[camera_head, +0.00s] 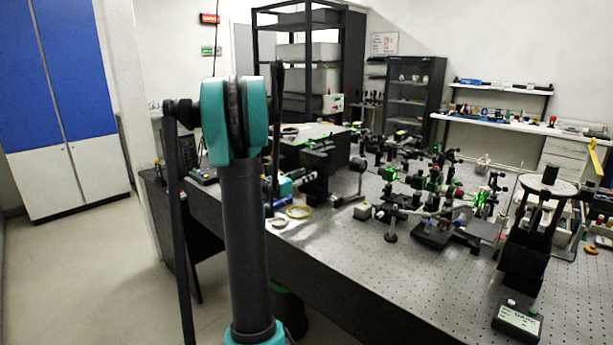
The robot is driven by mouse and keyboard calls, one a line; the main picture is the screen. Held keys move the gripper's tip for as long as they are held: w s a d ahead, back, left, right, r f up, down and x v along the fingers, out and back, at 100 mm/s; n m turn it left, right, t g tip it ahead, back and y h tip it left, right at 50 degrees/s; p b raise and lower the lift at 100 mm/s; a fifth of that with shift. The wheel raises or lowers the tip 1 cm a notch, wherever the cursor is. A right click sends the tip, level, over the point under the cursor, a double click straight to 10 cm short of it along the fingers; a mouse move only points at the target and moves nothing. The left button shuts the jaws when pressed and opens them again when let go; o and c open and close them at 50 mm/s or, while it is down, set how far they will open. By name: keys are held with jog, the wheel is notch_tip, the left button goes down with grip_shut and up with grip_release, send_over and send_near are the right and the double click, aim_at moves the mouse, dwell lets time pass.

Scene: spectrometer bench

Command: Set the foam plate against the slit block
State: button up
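I cannot make out the foam plate for certain in the head view. I cannot single out the slit block among the small dark parts on the optical bench (345,258). My upright arm with teal joints stands in front of the bench's left part and hides some of it. A small teal and dark piece, seemingly the far end of my arm, shows low over the bench's left end. The fingers of my gripper cannot be picked out there, and whether they hold anything does not show.
A yellow ring (299,212) lies near the bench's left front edge. Dense optical mounts (430,225) fill the bench's middle. A dark stand with a round top (548,187) and a small labelled box (518,321) are at right. Open floor (75,270) lies at left.

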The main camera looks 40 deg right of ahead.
jog(key=shift+d, duration=0.45)
grip_shut()
